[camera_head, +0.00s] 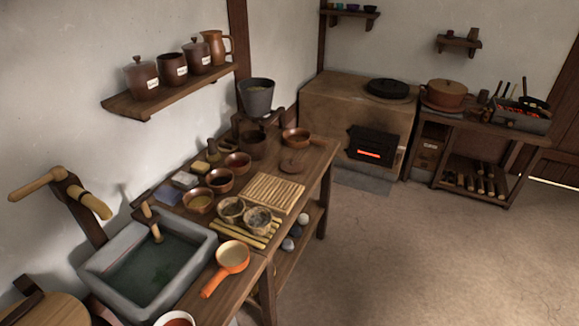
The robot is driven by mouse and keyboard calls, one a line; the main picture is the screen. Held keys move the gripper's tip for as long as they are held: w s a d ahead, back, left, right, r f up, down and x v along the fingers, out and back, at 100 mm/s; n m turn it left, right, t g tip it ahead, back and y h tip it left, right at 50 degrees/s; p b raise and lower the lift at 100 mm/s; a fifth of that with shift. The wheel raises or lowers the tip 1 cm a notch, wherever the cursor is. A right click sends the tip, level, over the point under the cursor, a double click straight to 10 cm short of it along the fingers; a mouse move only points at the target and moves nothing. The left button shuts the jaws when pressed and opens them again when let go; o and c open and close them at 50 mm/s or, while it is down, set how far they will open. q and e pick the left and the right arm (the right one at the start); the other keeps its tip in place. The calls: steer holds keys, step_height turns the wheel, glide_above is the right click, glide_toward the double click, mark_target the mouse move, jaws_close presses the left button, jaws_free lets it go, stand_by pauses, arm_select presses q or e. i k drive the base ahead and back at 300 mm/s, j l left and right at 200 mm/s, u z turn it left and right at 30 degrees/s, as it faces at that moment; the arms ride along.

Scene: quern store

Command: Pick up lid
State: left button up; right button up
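Several things look like lids, and I cannot tell which one the task means. A small flat brown disc, perhaps a lid (293,167), lies on the wooden counter (318,160) behind the slatted mat. A round wooden lid (62,312) with a dark handle is cut off at the bottom left corner. Lidded jars (141,78) and (196,58) stand on the wall shelf. A lidded terracotta pot (446,95) stands on the far side table. A dark round plate or lid (388,88) lies on the stove top. Neither of my grippers is in view.
The floor (420,250) at right is clear.

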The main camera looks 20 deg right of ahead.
mark_target(288, 165)
steer(key=i+l+u, duration=0.2)
steer(key=u, duration=0.25)
steer(key=i+l+u, duration=0.1)
steer(key=l+u, duration=0.4)
steer(key=j, duration=0.1)
